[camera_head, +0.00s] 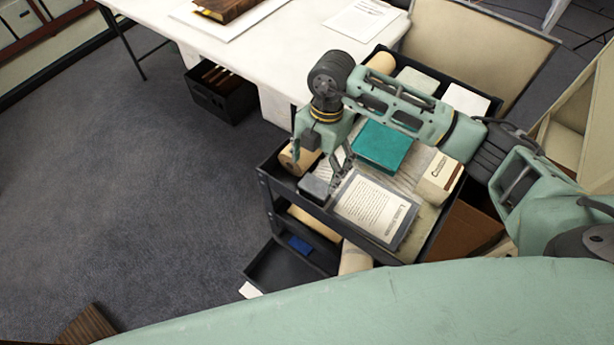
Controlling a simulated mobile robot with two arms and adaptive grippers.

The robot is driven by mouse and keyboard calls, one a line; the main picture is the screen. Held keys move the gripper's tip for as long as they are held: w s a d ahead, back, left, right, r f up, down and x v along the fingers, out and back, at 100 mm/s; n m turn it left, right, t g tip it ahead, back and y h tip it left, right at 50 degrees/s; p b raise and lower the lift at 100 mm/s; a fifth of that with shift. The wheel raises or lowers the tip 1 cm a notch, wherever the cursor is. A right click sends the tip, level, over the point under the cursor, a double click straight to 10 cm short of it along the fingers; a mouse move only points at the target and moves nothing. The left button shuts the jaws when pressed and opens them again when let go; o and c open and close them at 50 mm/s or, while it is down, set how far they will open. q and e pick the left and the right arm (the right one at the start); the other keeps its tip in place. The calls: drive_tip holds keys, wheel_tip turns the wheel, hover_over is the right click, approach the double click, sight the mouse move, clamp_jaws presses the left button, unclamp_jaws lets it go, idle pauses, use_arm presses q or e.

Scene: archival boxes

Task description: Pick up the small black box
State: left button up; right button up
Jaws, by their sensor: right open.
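The small black box (315,189) looks dark grey. It sits on the top tray of the black cart (268,188), near its left front edge. My right gripper (319,168) hangs over it from above, with its fingers spread apart and nothing between them. One finger is left of the box and the other is close to its right side. I cannot tell whether a finger touches it. My left gripper is not in view.
A framed document (375,208), a teal box (382,147), a cream carton (440,176) and a rolled tan item (299,158) crowd the tray. A white table (260,38) stands behind. The carpet (130,190) at left is mostly clear.

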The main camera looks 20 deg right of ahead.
sight(316, 185)
drive_tip(key=s+f+p, duration=0.2)
drive_tip(key=f, duration=0.1)
drive_tip(key=shift+a+f, duration=0.15)
drive_tip(key=shift+f, duration=0.15)
drive_tip(key=f, duration=0.2)
drive_tip(key=shift+a+f, duration=0.2)
drive_tip(key=shift+f, duration=0.3)
drive_tip(key=shift+c, duration=0.2)
drive_tip(key=c, duration=1.1)
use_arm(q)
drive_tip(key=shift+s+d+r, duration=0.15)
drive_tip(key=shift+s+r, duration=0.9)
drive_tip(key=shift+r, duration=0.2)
use_arm(e)
drive_tip(key=shift+c, duration=0.4)
drive_tip(key=shift+r, duration=0.1)
